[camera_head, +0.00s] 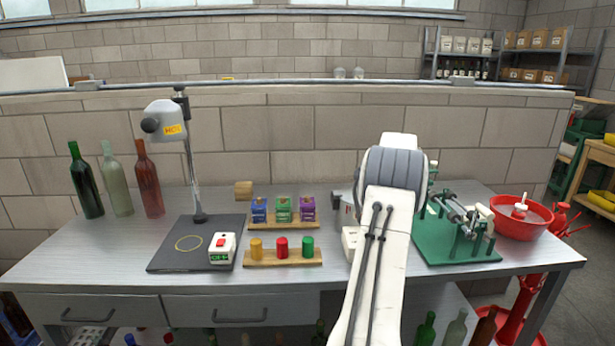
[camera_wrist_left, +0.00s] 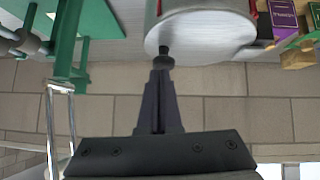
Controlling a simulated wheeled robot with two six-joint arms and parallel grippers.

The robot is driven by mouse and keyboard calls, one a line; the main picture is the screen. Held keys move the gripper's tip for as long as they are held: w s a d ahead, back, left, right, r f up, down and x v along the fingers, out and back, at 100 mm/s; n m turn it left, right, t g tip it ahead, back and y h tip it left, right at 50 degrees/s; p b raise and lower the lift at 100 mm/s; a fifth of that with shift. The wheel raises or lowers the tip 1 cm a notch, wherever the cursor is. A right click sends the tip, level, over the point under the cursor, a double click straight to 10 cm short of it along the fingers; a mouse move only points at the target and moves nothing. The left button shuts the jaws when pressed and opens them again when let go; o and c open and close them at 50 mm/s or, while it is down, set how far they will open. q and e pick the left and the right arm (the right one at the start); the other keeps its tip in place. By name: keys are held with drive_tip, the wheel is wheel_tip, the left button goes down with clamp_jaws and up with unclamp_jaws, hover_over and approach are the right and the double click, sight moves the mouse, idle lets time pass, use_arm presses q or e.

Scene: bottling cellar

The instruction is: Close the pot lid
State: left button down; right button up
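The pot is mostly hidden behind my left arm in the head view; a grey sliver (camera_head: 346,212) shows left of the arm. In the left wrist view, where the scene appears upside down, the silver lid (camera_wrist_left: 205,35) shows as a broad round face with a small dark knob (camera_wrist_left: 164,57). Whether the lid is fully seated cannot be told. My left gripper (camera_wrist_left: 162,70) has its dark fingers together, tips at the knob and seemingly touching it; no clear grip around it shows. My left gripper is hidden in the head view. My right gripper is not in view.
Left of the pot are small boxes (camera_head: 283,210) and a wooden rack (camera_head: 282,262) with coloured pegs. A lamp (camera_head: 167,122) stands farther left near several bottles. A green stand (camera_head: 455,252) and red bowl (camera_head: 519,228) are right. Bare bench lies front left.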

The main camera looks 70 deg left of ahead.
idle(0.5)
use_arm(q)
drive_tip(key=w+a+r+v, duration=0.1)
drive_tip(key=r+v, duration=0.1)
drive_tip(key=v, duration=1)
drive_tip(key=shift+w+r, duration=0.2)
drive_tip(key=shift+r, duration=0.2)
drive_tip(key=shift+d, duration=0.15)
